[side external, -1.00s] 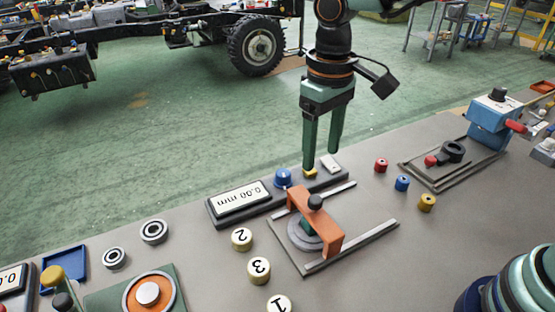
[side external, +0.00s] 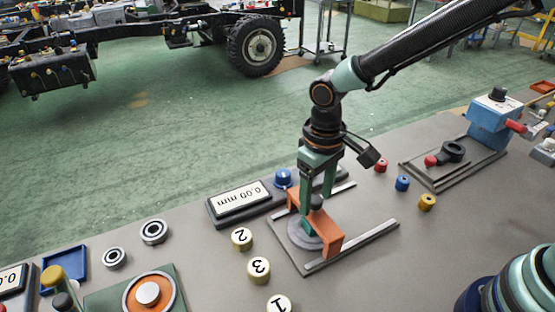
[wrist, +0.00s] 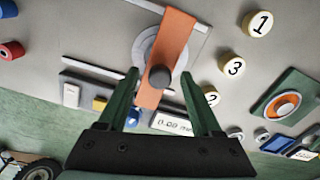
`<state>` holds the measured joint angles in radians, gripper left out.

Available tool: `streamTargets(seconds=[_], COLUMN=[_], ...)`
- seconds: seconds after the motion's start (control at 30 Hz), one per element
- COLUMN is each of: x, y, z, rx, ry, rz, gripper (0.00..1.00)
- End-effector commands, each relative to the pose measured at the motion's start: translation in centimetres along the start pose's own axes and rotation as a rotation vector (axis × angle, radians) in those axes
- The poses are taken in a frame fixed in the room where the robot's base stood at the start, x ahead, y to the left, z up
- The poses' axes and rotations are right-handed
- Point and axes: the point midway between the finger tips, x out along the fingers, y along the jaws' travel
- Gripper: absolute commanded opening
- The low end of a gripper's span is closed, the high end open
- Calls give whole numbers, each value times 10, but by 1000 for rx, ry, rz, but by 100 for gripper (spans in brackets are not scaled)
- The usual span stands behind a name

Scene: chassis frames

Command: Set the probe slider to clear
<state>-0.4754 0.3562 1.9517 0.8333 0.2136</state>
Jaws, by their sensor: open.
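The probe slider is an orange bridge (side external: 329,243) across two grey rails, with a dark round knob (side external: 317,202) on top. It stands over a round grey disc (side external: 298,235). It also shows in the wrist view as an orange bar (wrist: 168,42) with its knob (wrist: 160,77) near the centre. My gripper (side external: 317,191) is open, pointing down at the knob. In the wrist view its green fingers (wrist: 158,73) lie on either side of the knob with gaps between. I cannot tell whether the tips are down at knob height. No clear marking is legible.
A readout box (side external: 213,207) showing 0.00 mm, with a blue knob (side external: 283,178), lies just behind the slider. Numbered discs (side external: 258,270) stand to the left. Red, blue and yellow pieces (side external: 402,184) stand to the right. A blue device (side external: 488,122) is farther right.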

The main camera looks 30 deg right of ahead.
Motion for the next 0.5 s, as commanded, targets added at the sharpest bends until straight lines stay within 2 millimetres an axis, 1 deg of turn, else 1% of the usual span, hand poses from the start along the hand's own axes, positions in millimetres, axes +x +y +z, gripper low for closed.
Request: streamTargets(seconds=[0.07, 0.1, 0.17, 0.2, 0.23, 0.27, 0.5], x=[0, 0, 0, 0, 0, 0, 0], y=[0, 0, 0, 0, 0, 0, 0], z=[0, 0, 0, 0, 0, 0, 0], rx=[0, 0, 0, 0, 0, 0, 0], ry=[0, 0, 0, 0, 0, 0, 0], rz=[0, 0, 0, 0, 0, 0, 0], gripper=[66, 51, 28, 13, 1, 0, 0])
